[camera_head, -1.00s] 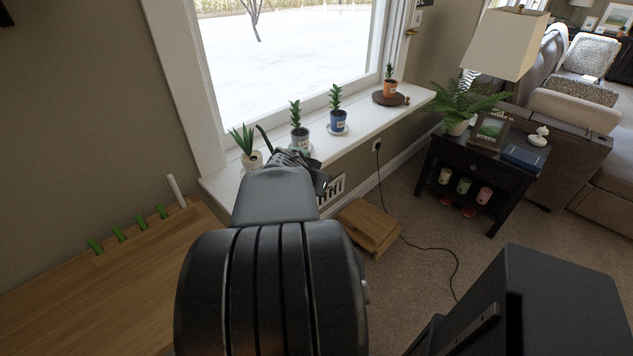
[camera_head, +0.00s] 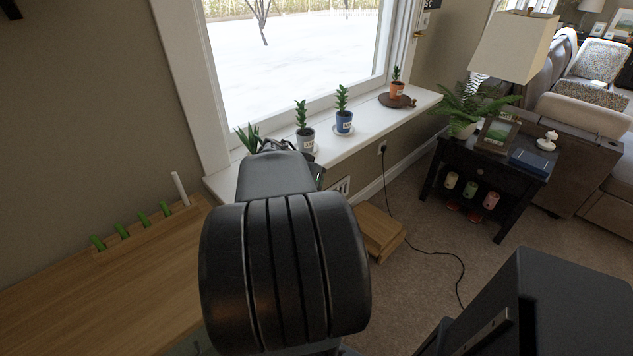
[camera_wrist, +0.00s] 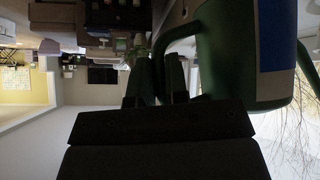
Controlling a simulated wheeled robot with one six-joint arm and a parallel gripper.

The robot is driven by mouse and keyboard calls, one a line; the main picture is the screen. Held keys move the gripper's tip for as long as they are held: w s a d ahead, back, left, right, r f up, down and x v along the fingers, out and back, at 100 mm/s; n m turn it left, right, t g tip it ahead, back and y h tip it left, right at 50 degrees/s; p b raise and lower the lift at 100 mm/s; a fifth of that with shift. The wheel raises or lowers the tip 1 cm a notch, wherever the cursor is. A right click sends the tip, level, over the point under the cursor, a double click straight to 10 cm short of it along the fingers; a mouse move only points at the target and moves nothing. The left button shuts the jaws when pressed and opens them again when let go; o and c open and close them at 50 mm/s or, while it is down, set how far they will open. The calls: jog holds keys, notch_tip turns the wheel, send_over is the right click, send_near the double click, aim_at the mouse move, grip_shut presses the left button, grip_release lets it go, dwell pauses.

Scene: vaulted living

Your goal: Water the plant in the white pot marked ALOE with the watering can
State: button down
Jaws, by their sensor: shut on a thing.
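My gripper (camera_wrist: 158,80) is shut on the handle of the green watering can (camera_wrist: 240,40), which has a blue and white label. The can fills the upper right of the wrist view. In the head view my arm hides the can's body. A spiky green plant (camera_head: 247,138) shows at the left end of the windowsill, just behind my arm. Its pot is hidden now; it looked white earlier, and its label cannot be read.
On the white windowsill (camera_head: 370,128) stand a grey pot (camera_head: 305,140), a blue pot (camera_head: 344,124) and an orange pot (camera_head: 397,90) with plants. A wooden bench (camera_head: 100,285) lies left. A dark side table (camera_head: 480,178) stands right.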

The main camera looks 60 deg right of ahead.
jog(key=shift+s+a+r+m+t+p, duration=0.1)
jog(key=shift+s+r+m+t+p, duration=0.15)
jog(key=shift+s+p, duration=0.35)
jog(key=shift+s+r+m+t+p, duration=0.15)
jog(key=shift+s+m+t+p, duration=0.15)
jog(key=shift+s, duration=0.35)
dwell(0.9)
dwell(0.9)
